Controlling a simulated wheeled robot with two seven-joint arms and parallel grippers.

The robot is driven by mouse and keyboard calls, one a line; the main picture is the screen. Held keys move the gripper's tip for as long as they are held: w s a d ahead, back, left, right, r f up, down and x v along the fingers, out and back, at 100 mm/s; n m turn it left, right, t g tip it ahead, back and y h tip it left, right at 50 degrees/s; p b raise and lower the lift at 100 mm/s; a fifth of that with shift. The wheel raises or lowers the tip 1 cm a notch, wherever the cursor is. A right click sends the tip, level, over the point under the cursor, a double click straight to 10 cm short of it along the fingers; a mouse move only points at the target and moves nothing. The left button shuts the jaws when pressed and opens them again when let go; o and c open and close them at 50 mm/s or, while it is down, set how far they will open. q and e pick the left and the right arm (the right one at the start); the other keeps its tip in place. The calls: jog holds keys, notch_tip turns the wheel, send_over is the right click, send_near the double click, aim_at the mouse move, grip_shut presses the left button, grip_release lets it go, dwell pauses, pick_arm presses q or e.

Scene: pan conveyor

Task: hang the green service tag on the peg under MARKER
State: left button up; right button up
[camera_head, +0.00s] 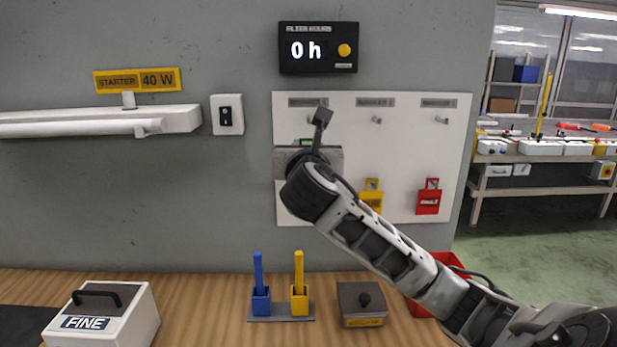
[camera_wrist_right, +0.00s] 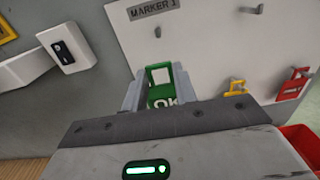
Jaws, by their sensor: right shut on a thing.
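My right gripper (camera_wrist_right: 158,95) is shut on the green service tag (camera_wrist_right: 161,90), which shows white "OK" lettering in the right wrist view. The tag is upright between the fingers, in front of the white board (camera_head: 457,150). A label reading MARKER 1 (camera_wrist_right: 153,8) is above the tag in the wrist view. A bare middle peg (camera_head: 376,120) and a bare right peg (camera_head: 441,120) show in the head view. My left gripper is not in view.
A yellow tag (camera_head: 371,200) and a red tag (camera_head: 428,203) hang lower on the board. A black display (camera_head: 318,62) is above it. A switch box (camera_head: 227,115) is to the left. A blue-and-yellow tool stand (camera_head: 281,318) and a grey block (camera_head: 360,300) are on the bench below.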

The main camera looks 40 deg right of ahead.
aim_at(309, 123)
jog(key=shift+w+d+r, duration=0.6)
jog(key=shift+w+d, duration=0.25)
jog(key=shift+w+d+r, duration=0.65)
jog(key=shift+w+d, duration=0.2)
jog(key=shift+w+d+r, duration=0.6)
jog(key=shift+w+d, duration=0.25)
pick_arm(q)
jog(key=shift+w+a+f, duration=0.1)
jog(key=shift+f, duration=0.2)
pick_arm(e)
jog(key=shift+w+d+f, duration=0.3)
jog(key=shift+w+d, duration=0.1)
jog(key=shift+w, duration=0.1)
jog(key=o, duration=1)
jog(key=shift+f, duration=0.1)
